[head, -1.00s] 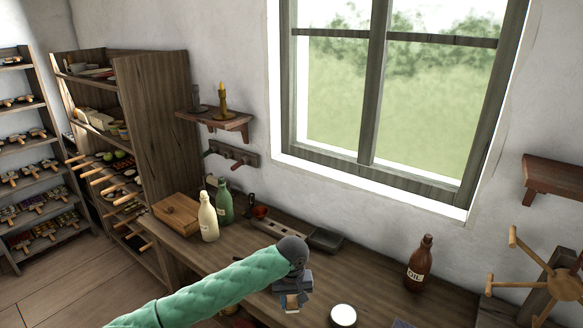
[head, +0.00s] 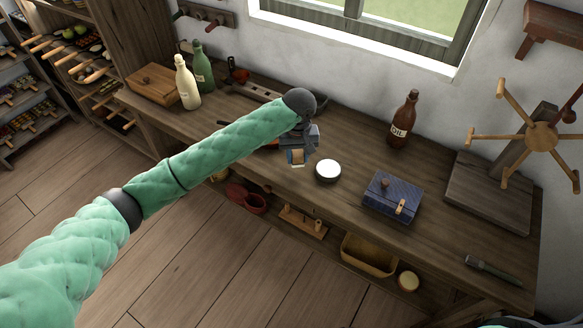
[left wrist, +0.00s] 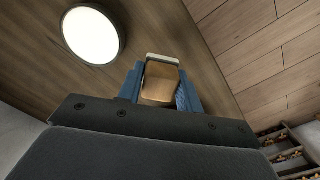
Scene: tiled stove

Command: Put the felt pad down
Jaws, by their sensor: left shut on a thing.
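My left gripper (head: 297,159) reaches in from the left and is over the workbench (head: 350,220), near its front edge. It is shut on the felt pad (head: 297,156), a small tan block with a pale edge. In the left wrist view the felt pad (left wrist: 160,84) sits between the blue fingers of my left gripper (left wrist: 160,92), with the bench top beyond it. Whether the pad touches the bench is hard to tell. My right gripper is not in view.
A round white-topped tin (head: 328,171) stands just right of the gripper. A blue box (head: 392,197), a brown oil bottle (head: 403,120) and a wooden wheel stand (head: 540,137) are farther right. Bottles (head: 187,83) and a wooden box (head: 153,86) stand left.

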